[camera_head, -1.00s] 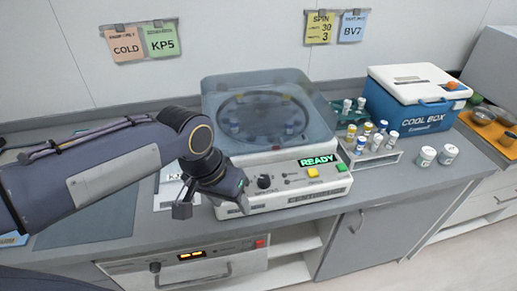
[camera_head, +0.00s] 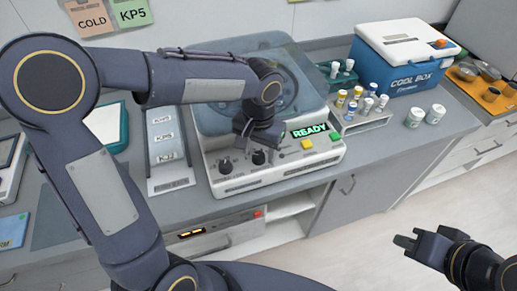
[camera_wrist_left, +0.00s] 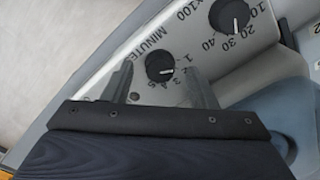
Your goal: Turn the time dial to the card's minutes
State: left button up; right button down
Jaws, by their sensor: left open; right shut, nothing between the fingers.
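The time dial (camera_head: 258,157) is a small black knob on the front panel of the white centrifuge (camera_head: 290,171). In the left wrist view the time dial (camera_wrist_left: 160,68) has a "MINUTES" scale; its white mark points right, near the low numbers, exact value unclear. My left gripper (camera_head: 256,139) is open just above this dial; in the wrist view its fingers lie either side of the knob, contact unclear. The larger ×100 dial (camera_wrist_left: 230,16) sits beside it. My right gripper (camera_head: 405,241) is shut and empty, low at the right. The spin card is outside the present views.
A yellow button (camera_head: 307,144) and a green READY display (camera_head: 310,131) are right of the dials. Tubes in a white rack (camera_head: 375,120), white jars (camera_head: 414,117) and a blue cool box (camera_head: 398,75) stand further right. COLD (camera_head: 90,19) and KP5 cards hang behind.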

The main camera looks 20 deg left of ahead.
pick_arm(q)
jog(key=shift+f, duration=0.4)
jog(key=c, duration=1)
jog(key=shift+o, duration=0.2)
jog(key=shift+m, duration=0.4)
jog(key=m, duration=0.4)
jog(key=shift+r+m+p, duration=0.1)
jog(key=shift+m+p, duration=0.3)
jog(key=m+p, duration=0.1)
jog(key=m, duration=0.5)
